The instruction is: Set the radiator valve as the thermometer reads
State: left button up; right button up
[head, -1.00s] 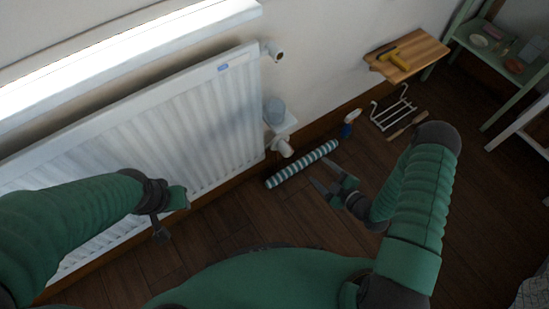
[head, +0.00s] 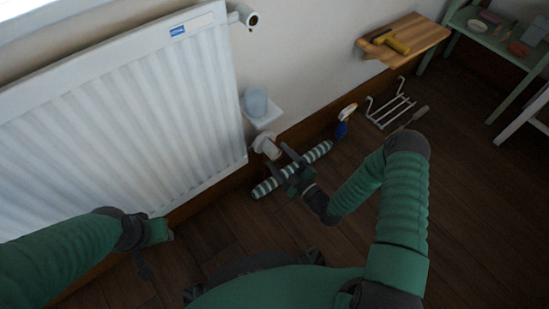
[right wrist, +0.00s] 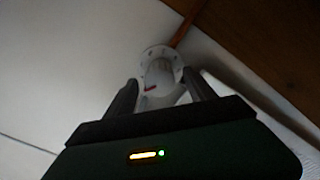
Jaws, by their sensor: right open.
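The white radiator (head: 130,110) fills the left of the head view. Its valve (head: 265,146), a white knob, sits low at its right end. The right wrist view shows the valve's pale round dial (right wrist: 158,70) with a red mark, ahead of and between the two fingers. My right gripper (head: 281,160) is open, with its fingertips close to the knob; I cannot tell if they touch it. My left gripper (head: 147,265) hangs low in front of the radiator, dark and small, and its jaws are unclear. I make out no thermometer.
A striped roll (head: 318,152) lies on the floor below the valve, partly behind my right gripper. A pale blue cup (head: 255,102) stands on a small white ledge above. A spray bottle (head: 342,127), a wire rack (head: 392,110) and a wooden shelf (head: 425,38) are right.

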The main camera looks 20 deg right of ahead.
jog(key=shift+b+x, duration=0.4)
jog(key=shift+x, duration=0.85)
jog(key=shift+w+a, duration=0.1)
jog(key=shift+w, duration=0.15)
pick_arm(q)
jog(key=shift+f, duration=0.75)
pick_arm(e)
jog(key=shift+c, duration=0.4)
jog(key=c, duration=1.3)
pick_arm(q)
jog(key=shift+a, duration=0.1)
jog(key=shift+r, duration=0.2)
pick_arm(e)
jog(key=shift+s, duration=0.1)
